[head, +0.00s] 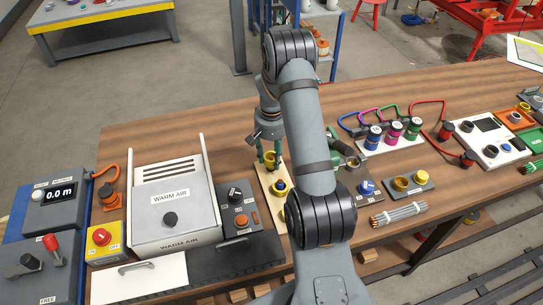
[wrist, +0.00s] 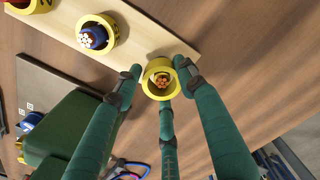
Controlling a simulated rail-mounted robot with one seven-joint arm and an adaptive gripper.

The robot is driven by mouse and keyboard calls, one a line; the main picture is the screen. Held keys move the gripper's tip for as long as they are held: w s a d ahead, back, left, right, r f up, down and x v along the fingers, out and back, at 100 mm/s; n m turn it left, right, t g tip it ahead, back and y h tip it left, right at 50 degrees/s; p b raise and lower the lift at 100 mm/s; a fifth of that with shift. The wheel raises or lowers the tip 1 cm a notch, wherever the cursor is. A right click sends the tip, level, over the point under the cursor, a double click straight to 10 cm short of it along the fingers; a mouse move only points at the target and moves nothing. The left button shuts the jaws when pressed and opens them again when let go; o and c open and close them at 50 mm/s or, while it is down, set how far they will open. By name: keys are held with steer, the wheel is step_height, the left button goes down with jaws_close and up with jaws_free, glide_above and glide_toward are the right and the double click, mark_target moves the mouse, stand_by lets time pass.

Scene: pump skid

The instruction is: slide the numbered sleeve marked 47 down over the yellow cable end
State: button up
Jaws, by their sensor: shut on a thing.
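My gripper (wrist: 160,88) has green fingers, shut on a yellow sleeve (wrist: 147,82) above or at the pale board (wrist: 135,36). Its number is not readable. Looking through the sleeve, I see the copper strands of a cable end (wrist: 162,80) inside its opening; I cannot tell how far down the sleeve sits around the cable. In the head view my gripper (head: 268,160) is over the far part of the board, with the yellow sleeve (head: 270,156) between its fingers.
A blue cable end (wrist: 93,37) with a yellow ring around it stands on the same board. Another yellow ring (wrist: 30,5) is cut off at the corner. The warm air box (head: 172,205) and a switch panel (head: 240,212) stand left; small colored spools (head: 393,131) stand right.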

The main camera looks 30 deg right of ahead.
steer(key=shift+f+b, duration=0.9)
steer(key=shift+f, duration=0.2)
steer(key=o, duration=1)
step_height(320, 180, up, 12)
